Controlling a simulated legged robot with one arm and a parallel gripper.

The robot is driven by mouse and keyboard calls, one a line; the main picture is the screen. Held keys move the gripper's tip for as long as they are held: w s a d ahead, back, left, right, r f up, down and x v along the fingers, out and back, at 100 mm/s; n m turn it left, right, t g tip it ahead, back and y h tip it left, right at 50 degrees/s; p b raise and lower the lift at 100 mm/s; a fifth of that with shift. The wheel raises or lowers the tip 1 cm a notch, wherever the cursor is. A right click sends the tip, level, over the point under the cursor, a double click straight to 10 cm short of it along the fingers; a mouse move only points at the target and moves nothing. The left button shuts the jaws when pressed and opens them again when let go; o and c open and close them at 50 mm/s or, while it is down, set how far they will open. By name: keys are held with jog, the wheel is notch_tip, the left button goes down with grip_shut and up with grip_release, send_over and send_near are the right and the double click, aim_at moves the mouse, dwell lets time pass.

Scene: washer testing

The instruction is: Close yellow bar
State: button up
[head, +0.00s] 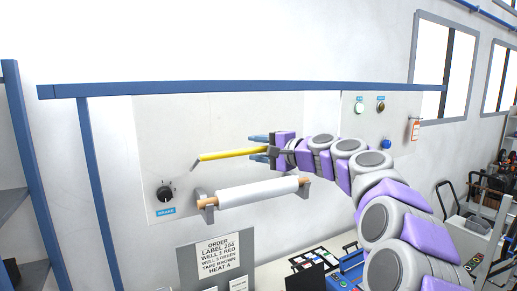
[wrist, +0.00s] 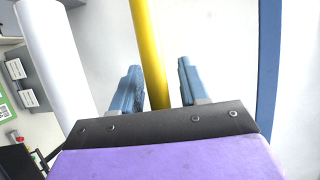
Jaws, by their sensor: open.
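The yellow bar (head: 225,155) sticks out from the upright panel in the head view, close to level, above a white roll. It also shows in the wrist view (wrist: 147,40), running from the top edge down between the fingers. My gripper (head: 259,148) is at the bar's right end in the head view, with its blue fingers apart. In the wrist view my gripper (wrist: 158,85) is open, one finger on each side of the bar. Gaps show between the bar and the fingers. The bar's lower end is hidden behind my gripper's body there.
The white roll (head: 256,191) on its holder lies just below the bar. A black knob (head: 166,193) is on the panel at left. A blue frame rail (head: 240,89) runs above. An order sign (head: 219,258) stands below. A blue button (head: 386,144) is on the right panel.

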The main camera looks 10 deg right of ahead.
jog(key=shift+c, duration=0.3)
grip_shut()
jog(key=shift+f+b, duration=0.1)
jog(key=shift+b, duration=0.2)
notch_tip(320, 180, down, 9)
jog(key=s+n+t+y+b, duration=0.1)
jog(key=n+t+y+b, duration=0.2)
jog(key=b, duration=2.1)
jog(key=shift+s+d+r+n+t+y, duration=0.2)
jog(key=shift+s+d+n+t+y, duration=0.15)
jog(key=shift+t+y, duration=0.6)
jog(key=shift+f+g+y, duration=0.2)
jog(key=shift+g+y, duration=0.05)
jog(key=shift+o, duration=0.3)
grip_release()
